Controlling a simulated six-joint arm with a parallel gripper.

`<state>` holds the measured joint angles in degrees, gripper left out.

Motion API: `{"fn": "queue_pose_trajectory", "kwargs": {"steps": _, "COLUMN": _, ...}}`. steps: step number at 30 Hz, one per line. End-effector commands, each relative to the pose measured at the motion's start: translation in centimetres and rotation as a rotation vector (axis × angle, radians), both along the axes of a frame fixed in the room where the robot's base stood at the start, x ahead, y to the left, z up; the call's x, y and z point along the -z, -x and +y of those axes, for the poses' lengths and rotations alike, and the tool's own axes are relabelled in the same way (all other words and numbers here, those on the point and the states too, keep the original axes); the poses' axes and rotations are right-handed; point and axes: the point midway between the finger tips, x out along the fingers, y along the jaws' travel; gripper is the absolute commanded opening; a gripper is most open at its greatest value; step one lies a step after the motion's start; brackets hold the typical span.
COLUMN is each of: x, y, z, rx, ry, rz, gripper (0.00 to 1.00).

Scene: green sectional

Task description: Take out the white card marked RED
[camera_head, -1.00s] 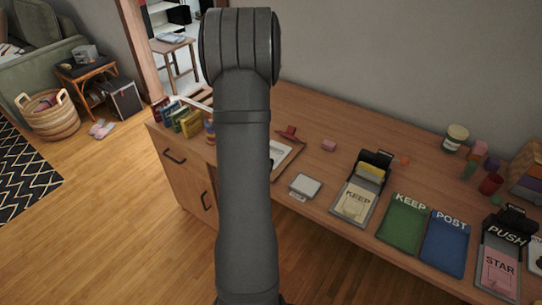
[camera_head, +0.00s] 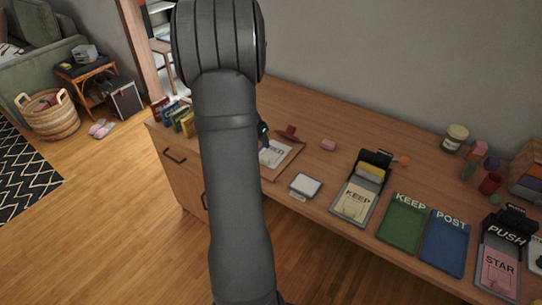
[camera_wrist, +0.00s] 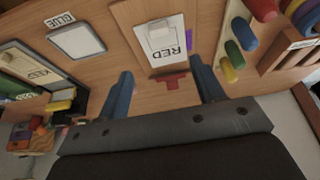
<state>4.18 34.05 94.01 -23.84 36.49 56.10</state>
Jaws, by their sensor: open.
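The white card marked RED (camera_wrist: 181,38) lies on a brown clipboard (camera_wrist: 125,15) in the wrist view, with a pale blocky shape on its face. A red clip (camera_wrist: 169,80) sits at the near end of the board. My gripper (camera_wrist: 163,86) is open and empty, its two blue fingers on either side of the red clip in the picture. I cannot tell its height above the board. In the head view the card (camera_head: 272,154) and clipboard (camera_head: 290,157) show beside my arm, which hides part of them and the gripper.
A white-topped pad (camera_head: 305,184) labelled BLUE in the wrist view lies beside the clipboard. A KEEP card holder (camera_head: 345,222), green (camera_head: 400,235) and blue (camera_head: 447,250) mats lie to the right. Coloured objects (camera_wrist: 240,38) stand on the clipboard's other side.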

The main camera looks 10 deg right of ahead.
Motion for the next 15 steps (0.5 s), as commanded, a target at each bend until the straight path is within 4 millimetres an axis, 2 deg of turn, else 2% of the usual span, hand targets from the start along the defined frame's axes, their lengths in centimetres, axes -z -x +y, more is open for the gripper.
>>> {"fn": "queue_pose_trajectory", "kwargs": {"steps": 1, "x": 1.1, "y": -0.2, "z": -0.3, "rx": 0.000, "ry": -0.001, "rz": 0.003, "gripper": 0.62}}
{"fn": "queue_pose_trajectory", "kwargs": {"steps": 9, "x": 5.6, "y": -1.6, "z": -1.6, "rx": 0.000, "ry": -0.001, "rz": 0.003, "gripper": 0.62}}
{"fn": "queue_pose_trajectory", "kwargs": {"steps": 15, "x": 7.6, "y": -2.2, "z": -2.1, "rx": -0.002, "ry": -0.001, "rz": 0.001, "gripper": 0.62}}
